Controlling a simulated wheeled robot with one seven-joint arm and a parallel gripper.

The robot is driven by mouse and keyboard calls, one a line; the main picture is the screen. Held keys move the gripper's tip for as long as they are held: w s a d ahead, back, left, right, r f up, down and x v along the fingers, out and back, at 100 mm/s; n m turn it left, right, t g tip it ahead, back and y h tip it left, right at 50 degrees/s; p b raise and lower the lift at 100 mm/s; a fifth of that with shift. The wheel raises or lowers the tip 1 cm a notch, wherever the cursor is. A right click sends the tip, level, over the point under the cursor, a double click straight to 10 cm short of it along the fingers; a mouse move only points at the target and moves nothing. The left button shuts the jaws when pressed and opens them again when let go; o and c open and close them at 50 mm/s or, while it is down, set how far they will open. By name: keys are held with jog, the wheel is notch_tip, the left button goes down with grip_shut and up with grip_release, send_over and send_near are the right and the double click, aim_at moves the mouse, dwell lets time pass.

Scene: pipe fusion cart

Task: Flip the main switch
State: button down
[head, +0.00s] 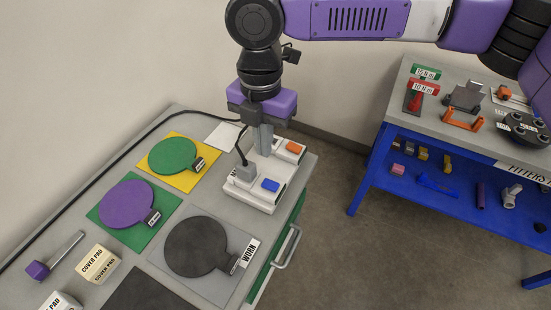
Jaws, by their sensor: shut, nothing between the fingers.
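A white switch unit (240,195) lies on the grey cart top near its right edge. It carries an orange rocker (294,147) at its far right end and a blue rocker (270,185) nearer the front. A grey plug (246,172) with a black cable sits on its left part. I cannot tell from this view which rocker is the main switch, or its position. My gripper (264,150) points down, shut and empty, over the middle of the unit, between the plug and the orange rocker. Whether the fingertips touch the unit is unclear, and they hide part of it.
Green (173,155), purple (126,204) and dark (196,246) discs lie on the cart left of the unit. Cover pad boxes (97,264) stand at front left. A drawer handle (287,247) juts from the cart's right side. A blue bench (370,165) with fittings stands right, beyond open floor.

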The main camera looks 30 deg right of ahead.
jog(key=s+a+r+y+b, duration=0.2)
jog(key=a+y, duration=0.3)
jog(key=a, duration=0.4)
jog(key=s+a+r+y+b, duration=0.25)
jog(key=a+y, duration=0.25)
jog(key=a, duration=0.3)
jog(key=s+d+f+m+t+b, duration=0.1)
jog(key=d+f+m+t, duration=0.3)
jog(key=d+m, duration=0.2)
jog(key=s+d+f+m+t+h+b, duration=0.1)
jog(key=s+d+f+m+t+b, duration=0.1)
jog(key=d+m, duration=0.4)
jog(key=s+d+f+m+t+b, duration=0.2)
jog(key=d+f+m+t, duration=0.3)
jog(key=d, duration=0.8)
jog(key=shift+s+d+f+m+t+h, duration=0.3)
jog(key=shift+d+m+t, duration=0.1)
jog(key=shift+m+t, duration=0.25)
jog(key=shift+w, duration=0.1)
